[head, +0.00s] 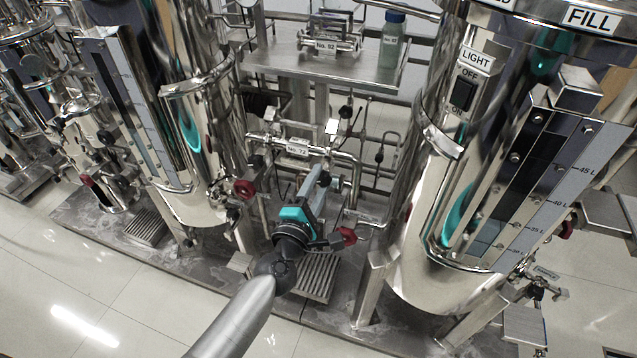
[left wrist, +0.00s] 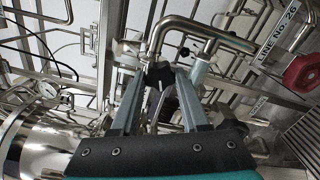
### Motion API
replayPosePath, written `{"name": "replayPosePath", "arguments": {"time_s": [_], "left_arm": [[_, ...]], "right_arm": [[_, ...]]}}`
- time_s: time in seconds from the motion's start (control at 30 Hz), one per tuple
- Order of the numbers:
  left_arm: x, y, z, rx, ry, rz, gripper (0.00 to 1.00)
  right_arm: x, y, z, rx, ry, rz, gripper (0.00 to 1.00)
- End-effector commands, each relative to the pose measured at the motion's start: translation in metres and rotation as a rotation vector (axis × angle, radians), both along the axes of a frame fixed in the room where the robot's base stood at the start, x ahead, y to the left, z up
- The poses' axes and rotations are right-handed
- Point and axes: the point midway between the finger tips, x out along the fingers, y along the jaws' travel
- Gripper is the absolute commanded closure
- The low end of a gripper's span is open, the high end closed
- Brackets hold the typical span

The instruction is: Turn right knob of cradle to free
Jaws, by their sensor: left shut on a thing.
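My left gripper (head: 327,178) reaches in from the bottom of the head view, among the pipes between two steel tanks. In the left wrist view its two fingers (left wrist: 160,84) close on a small black knob (left wrist: 158,72) in front of a bent steel pipe. The fingers hide part of the knob, so its turn position cannot be read. I see no marking that tells which knob belongs to the cradle. My right gripper is not in view.
Steel tanks stand at the left (head: 215,130) and right (head: 420,200). Red handles (head: 245,187) and (head: 347,235) flank the gripper. Pipes crowd the space around it.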

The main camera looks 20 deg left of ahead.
Motion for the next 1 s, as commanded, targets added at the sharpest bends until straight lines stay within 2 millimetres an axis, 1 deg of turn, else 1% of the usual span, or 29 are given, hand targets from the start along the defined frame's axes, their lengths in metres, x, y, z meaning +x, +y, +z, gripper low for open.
{"name": "replayPosePath", "arguments": {"time_s": [0.4,0.43,0.67,0.9,1.0], "left_arm": [[-0.0008,-0.0005,-0.0021,-0.006,0.005,-0.002,1.00],[-0.0008,-0.0005,-0.0021,-0.006,0.005,-0.002,0.52],[-0.0004,-0.0004,-0.0011,-0.005,0.003,-0.001,0.26],[-0.0004,-0.0002,-0.0005,-0.005,0.001,0.000,0.26],[-0.0036,-0.0001,-0.0008,-0.004,0.002,-0.001,0.26]], "right_arm": [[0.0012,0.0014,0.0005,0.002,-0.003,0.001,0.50],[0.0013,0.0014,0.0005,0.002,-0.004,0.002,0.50],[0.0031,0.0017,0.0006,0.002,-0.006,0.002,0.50],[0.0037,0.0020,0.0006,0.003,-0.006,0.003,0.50],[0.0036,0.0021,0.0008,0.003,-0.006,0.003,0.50]]}}
